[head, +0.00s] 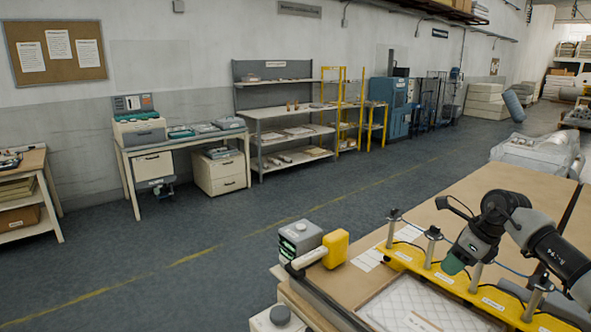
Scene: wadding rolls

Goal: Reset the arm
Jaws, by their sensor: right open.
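My right arm (555,250) comes in from the lower right over the workbench. It is dark grey and black and bends at a joint. My right gripper (455,264) hangs down at its end, with a green tip, above the bench near a yellow rail (440,276). Nothing shows held in it. The gap between its fingers is hard to make out from this side. My left gripper is not in view.
The brown-topped workbench (400,235) carries upright metal posts on the rail, a yellow-ended tool (334,248) and a pale quilted sheet (415,306). A plastic-wrapped roll (535,154) lies behind. Grey shelves (283,113) line the wall; open floor (230,215) lies between.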

